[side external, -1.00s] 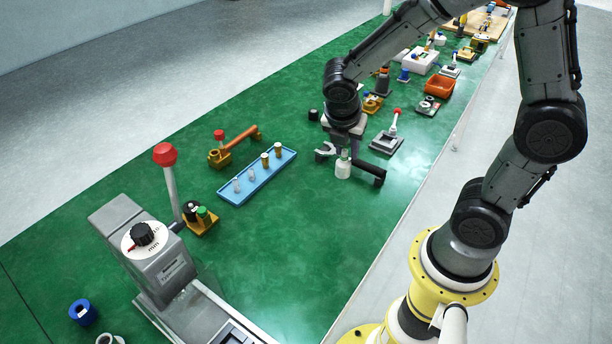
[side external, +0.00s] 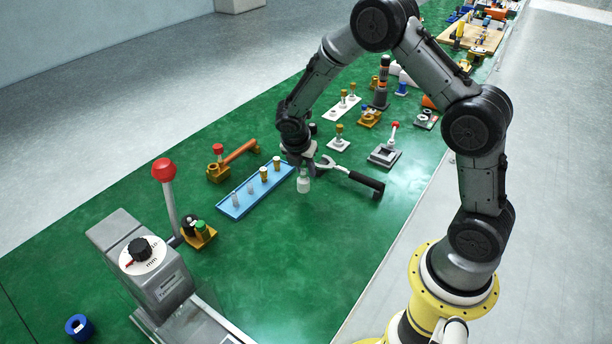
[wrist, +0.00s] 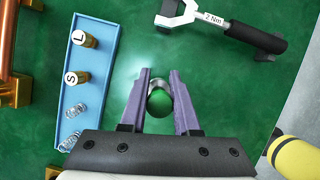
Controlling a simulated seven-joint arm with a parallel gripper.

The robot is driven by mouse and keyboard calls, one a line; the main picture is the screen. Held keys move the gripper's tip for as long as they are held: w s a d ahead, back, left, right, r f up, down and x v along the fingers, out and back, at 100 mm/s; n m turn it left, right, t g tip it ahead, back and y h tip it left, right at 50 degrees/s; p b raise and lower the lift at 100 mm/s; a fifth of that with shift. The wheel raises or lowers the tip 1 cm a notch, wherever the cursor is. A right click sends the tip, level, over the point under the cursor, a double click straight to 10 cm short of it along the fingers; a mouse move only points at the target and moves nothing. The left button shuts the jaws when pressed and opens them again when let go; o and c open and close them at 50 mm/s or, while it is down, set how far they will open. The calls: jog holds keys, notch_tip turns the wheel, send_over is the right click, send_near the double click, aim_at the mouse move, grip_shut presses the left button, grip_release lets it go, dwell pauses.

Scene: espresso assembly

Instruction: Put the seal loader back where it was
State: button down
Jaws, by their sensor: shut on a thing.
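The seal loader, as I take it, is a small whitish cylinder (side external: 303,185) with a green top. My gripper (side external: 302,168) points down and is shut on it, right of the blue tray in the side view. In the wrist view the green top of the seal loader (wrist: 160,102) sits between the two purple fingers of my gripper (wrist: 160,88). The side view does not clearly show whether its lower end touches the green table. The spot it came from is not identifiable.
The blue tray (side external: 222,206) holds two brass pieces (side external: 264,173) and springs (wrist: 73,139). A torque wrench (side external: 350,175) lies just right of my gripper. A lever press (side external: 165,285) stands in front left. A red-knobbed tool (side external: 385,154) stands right. Green table (side external: 270,265) in front is clear.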

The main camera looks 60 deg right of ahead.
jog(key=shift+s+f, duration=0.1)
jog(key=shift+f, duration=1.2)
jog(key=c, duration=0.6)
grip_release()
jog(key=shift+f, duration=0.1)
jog(key=shift+c, duration=0.2)
jog(key=v, duration=1.3)
jog(key=s+a+r+m+t+y, duration=0.2)
jog(key=s+r+m, duration=0.7)
jog(key=s+r, duration=0.15)
jog(key=s+a+r+m+t+y, duration=0.1)
jog(key=s+a+m, duration=0.1)
jog(key=s+m, duration=0.3)
jog(key=s+a+r+m+t+y, duration=0.1)
jog(key=s+a+r+m, duration=0.1)
jog(key=s+m, duration=0.4)
jog(key=s, duration=0.3)
jog(key=shift+s+a+t, duration=0.15)
jog(key=shift+s+t, duration=0.05)
jog(key=shift+t, duration=0.1)
